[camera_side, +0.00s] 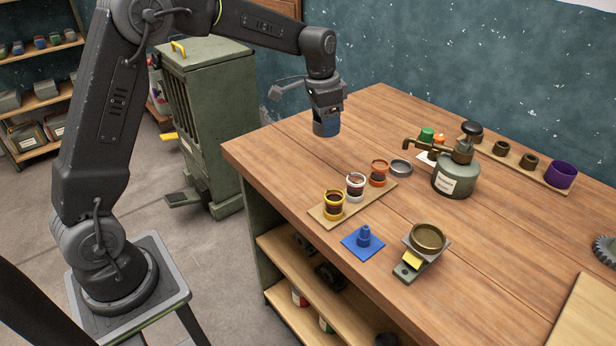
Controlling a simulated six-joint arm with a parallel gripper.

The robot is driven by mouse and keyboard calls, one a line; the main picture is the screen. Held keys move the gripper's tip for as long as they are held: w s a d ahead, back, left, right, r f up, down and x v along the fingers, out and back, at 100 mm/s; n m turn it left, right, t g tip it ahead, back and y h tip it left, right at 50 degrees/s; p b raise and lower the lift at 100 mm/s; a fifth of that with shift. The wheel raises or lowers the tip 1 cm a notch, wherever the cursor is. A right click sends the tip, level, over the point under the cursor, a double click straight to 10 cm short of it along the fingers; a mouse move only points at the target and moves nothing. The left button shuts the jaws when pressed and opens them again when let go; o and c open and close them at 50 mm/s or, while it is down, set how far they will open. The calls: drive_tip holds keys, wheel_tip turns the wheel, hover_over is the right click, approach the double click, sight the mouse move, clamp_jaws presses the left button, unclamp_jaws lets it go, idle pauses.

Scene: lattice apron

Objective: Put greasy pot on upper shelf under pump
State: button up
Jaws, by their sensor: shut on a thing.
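My gripper (327,112) is shut on a small blue-grey pot (326,129), held in the air above the table's far left part. I cannot make out grease on it. The pump (455,177) is a grey-green bottle with a dark knob and a brass spout pointing left. It stands upright on the table, to the right of my gripper. A shallow grey ring or dish (400,168) lies on the table about below the spout's tip. Under the tabletop is an upper shelf (285,247) with dark items, partly hidden.
A board (354,203) with yellow, white and orange pots stands left of the pump. In front are a blue piece on a blue mat (362,243) and a brass bowl (428,238) on a stand. A back board holds dark pots and a purple pot (561,174).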

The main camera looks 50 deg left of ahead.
drive_tip(key=s+a, duration=1)
drive_tip(key=s, duration=0.1)
hover_over(305, 179)
drive_tip(key=f, duration=0.7)
drive_tip(key=shift+s+a+f, duration=0.2)
drive_tip(key=shift+a+f, duration=0.05)
drive_tip(key=shift+w+d+f, duration=0.1)
drive_tip(key=shift+f, duration=1.95)
drive_tip(key=shift+f, duration=0.1)
drive_tip(key=o, duration=0.9)
